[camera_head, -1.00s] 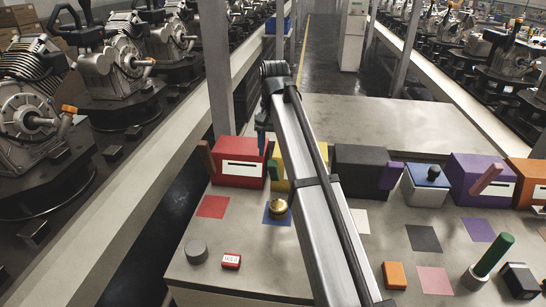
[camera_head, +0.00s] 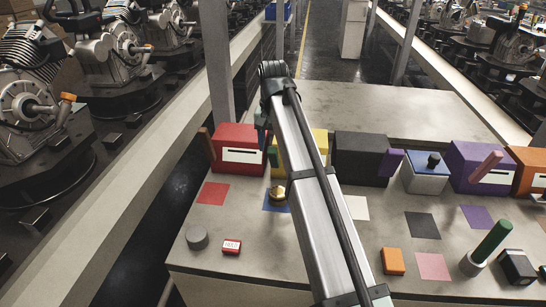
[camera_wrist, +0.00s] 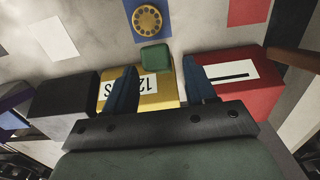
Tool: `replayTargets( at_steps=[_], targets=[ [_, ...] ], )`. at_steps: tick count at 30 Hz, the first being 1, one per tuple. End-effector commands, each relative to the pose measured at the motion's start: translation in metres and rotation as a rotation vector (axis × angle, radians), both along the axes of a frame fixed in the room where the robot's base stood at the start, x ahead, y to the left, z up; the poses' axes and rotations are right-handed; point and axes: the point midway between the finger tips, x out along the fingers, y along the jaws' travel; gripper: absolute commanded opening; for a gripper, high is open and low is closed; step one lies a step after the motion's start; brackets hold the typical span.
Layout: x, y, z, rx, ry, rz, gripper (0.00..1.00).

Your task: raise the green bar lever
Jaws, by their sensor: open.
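The green bar lever (camera_head: 273,158) sits at the left side of the yellow box (camera_head: 319,143), beside the red box, and is partly behind my arm. In the wrist view the green lever (camera_wrist: 155,57) shows as a short block with its end toward the camera. My gripper (camera_wrist: 160,72) is open, its two dark blue fingers apart over the yellow and red boxes. The lever lies in line with the gap between the fingertips; I cannot tell whether it is within their reach. In the head view my gripper (camera_head: 263,120) is mostly hidden by the arm.
The red box (camera_head: 238,150) with a brown bar is close on the left. A black box (camera_head: 358,158) with a purple bar stands right of the yellow one. A brass dial (camera_head: 278,193) is in front. A green stick (camera_head: 494,238) stands at the right.

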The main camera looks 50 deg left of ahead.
Motion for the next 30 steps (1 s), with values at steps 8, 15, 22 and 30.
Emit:
replayTargets(
  at_steps=[8,15,22,30],
  targets=[
    [0.000,-0.001,-0.039,-0.002,0.001,0.000,0.55],
    [0.000,0.000,-0.050,0.000,0.000,0.000,0.55],
    [0.000,0.000,-0.051,0.000,0.000,0.000,0.55],
    [0.000,0.000,-0.051,0.000,0.000,0.000,0.34]
  ],
)
